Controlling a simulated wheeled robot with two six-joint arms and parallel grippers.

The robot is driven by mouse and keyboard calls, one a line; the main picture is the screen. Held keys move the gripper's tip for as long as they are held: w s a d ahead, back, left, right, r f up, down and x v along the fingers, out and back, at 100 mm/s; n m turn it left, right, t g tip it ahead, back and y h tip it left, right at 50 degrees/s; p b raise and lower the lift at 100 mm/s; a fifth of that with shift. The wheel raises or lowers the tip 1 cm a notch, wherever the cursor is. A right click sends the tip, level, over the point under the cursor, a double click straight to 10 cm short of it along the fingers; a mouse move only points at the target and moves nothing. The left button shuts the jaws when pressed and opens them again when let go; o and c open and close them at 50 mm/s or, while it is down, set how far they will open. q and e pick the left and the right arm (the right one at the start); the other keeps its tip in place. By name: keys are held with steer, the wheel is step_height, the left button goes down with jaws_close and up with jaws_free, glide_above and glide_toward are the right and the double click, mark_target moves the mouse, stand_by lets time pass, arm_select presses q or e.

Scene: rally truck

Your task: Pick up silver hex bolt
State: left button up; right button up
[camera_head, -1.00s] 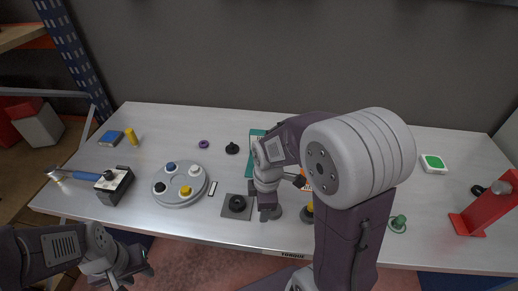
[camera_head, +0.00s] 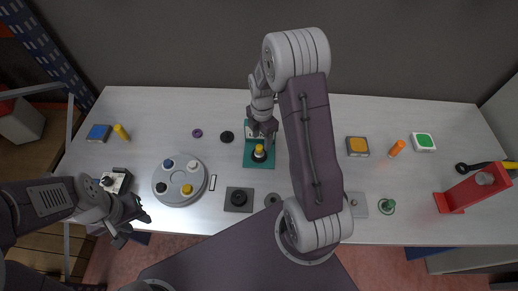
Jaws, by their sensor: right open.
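I cannot make out the silver hex bolt for certain. A small grey plate (camera_head: 359,206) lies to the right of my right forearm; any detail on it is too small to tell. My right gripper (camera_head: 262,136) is open and points down over the teal mat (camera_head: 249,158). A yellow-topped black piece (camera_head: 259,153) stands on the mat just in front of its fingers. The gripper hides the back part of the mat. My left gripper (camera_head: 133,223) has its fingers apart and empty, at the table's front left edge.
A round grey tray (camera_head: 180,203) with several coloured knobs stands left of centre. A black ring sits on a dark square (camera_head: 239,200). A red stand (camera_head: 465,190) is at the far right.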

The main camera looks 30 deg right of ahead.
mark_target(260, 147)
steer(key=shift+w+f, duration=0.25)
steer(key=shift+f, duration=0.15)
steer(key=f, duration=0.3)
steer(key=f+p, duration=0.1)
steer(key=shift+s+a+f, duration=0.25)
steer(key=shift+a+f, duration=0.05)
steer(key=shift+a, duration=0.1)
steer(key=shift+w+d+f, duration=0.1)
steer(key=shift+w+f, duration=0.1)
steer(key=shift+w, duration=0.05)
steer(key=shift+s+r, duration=0.1)
steer(key=shift+s, duration=0.1)
jaws_close()
